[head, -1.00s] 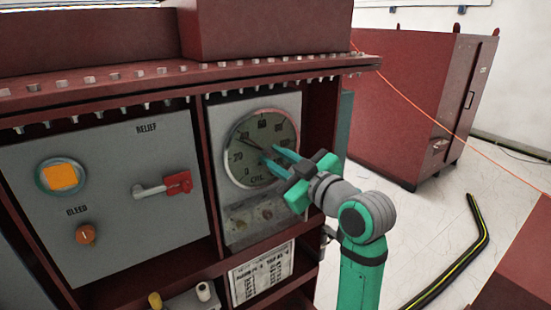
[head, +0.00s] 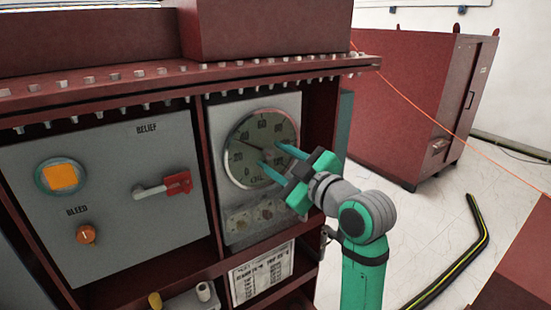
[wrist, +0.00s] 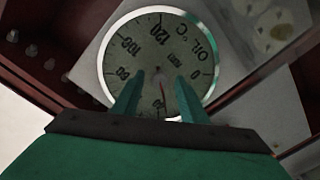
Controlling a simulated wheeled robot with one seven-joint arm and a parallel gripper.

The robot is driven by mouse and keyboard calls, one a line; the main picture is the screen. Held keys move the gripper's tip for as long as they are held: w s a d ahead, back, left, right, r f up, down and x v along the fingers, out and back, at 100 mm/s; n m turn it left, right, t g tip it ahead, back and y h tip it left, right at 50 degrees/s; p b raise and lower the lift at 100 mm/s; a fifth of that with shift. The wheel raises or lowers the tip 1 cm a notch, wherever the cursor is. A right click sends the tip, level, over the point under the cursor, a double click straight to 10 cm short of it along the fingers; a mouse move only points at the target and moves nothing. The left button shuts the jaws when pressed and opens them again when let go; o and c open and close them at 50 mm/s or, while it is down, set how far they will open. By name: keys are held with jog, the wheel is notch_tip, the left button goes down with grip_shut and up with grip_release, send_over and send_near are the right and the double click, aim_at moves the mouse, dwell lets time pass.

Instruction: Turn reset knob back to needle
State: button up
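The round oil temperature gauge (head: 246,135) sits on a grey panel, with a pale face, numbers and a bright rim. It also shows in the wrist view (wrist: 150,40), turned around. A dark needle (head: 250,147) points to the upper left in the head view. In the wrist view a thin reddish pointer (wrist: 163,92) shows between the fingers. My gripper (head: 270,155) is in front of the gauge's right side, with two green fingers apart and nothing visible between them. In the wrist view the fingertips (wrist: 160,74) flank the dial centre. I cannot clearly make out the reset knob or whether the fingers touch the dial.
A bolted red ledge (head: 120,90) overhangs the panels. A red cabinet (head: 410,100) stands behind right.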

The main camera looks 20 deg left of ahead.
dwell(0.3)
jog(key=v, duration=1.1)
jog(key=shift+a, duration=0.15)
